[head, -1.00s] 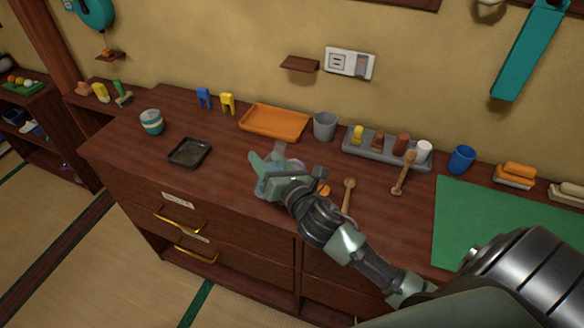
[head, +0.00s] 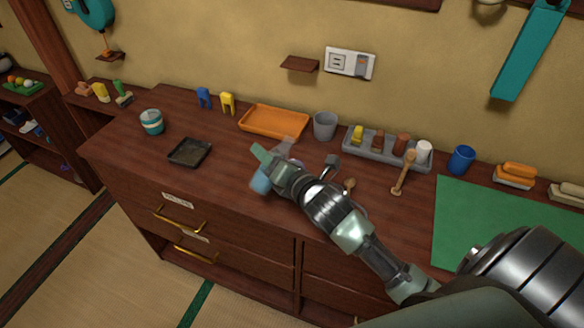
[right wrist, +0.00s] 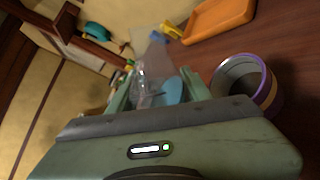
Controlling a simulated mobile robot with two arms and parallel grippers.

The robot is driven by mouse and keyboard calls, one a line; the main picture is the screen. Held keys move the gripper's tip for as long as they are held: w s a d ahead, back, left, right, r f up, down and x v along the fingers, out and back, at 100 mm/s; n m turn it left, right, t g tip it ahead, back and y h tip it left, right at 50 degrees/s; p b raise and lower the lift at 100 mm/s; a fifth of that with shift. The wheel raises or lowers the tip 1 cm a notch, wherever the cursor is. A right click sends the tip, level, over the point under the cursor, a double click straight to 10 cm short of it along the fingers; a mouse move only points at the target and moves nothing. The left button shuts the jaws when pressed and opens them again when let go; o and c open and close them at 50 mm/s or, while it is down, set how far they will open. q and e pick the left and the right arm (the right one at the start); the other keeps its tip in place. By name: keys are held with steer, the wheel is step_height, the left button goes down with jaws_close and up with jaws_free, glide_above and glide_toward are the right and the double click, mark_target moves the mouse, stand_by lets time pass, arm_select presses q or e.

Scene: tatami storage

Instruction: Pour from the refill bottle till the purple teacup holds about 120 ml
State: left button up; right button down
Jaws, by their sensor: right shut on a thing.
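My right gripper (head: 268,170) is above the front middle of the cabinet top. In the right wrist view it is shut on the clear refill bottle (right wrist: 152,68), which has a light blue part (right wrist: 170,92) between the fingers. In the head view the bottle's light blue end (head: 260,183) shows below the gripper and a faint clear part above; it looks tilted. The purple teacup (right wrist: 268,92), with a purple rim and grey inside, stands to the right of the gripper in the wrist view. I cannot make it out in the head view. Its fill level is unclear. My left gripper is not in view.
An orange tray (head: 250,124), a grey cup (head: 325,127) and a grey rack (head: 381,154) of small items stand behind. A dark square dish (head: 190,152) and a teal-banded jar (head: 151,122) are at left. A wooden spoon (head: 404,175) and green mat (head: 490,225) lie at right.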

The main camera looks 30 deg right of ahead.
steer(key=shift+a+r+m, duration=0.2)
steer(key=shift+r+m, duration=0.1)
steer(key=shift+m, duration=0.2)
stand_by(1.3)
steer(key=shift+s+a+f+m+g+y, duration=0.1)
steer(key=shift+a+f+m+g+y, duration=0.25)
steer(key=shift+m, duration=0.5)
steer(key=shift+s+a+f+m+g+y, duration=0.1)
steer(key=shift+f+m+y, duration=0.3)
steer(key=shift+m, duration=0.45)
stand_by(4.5)
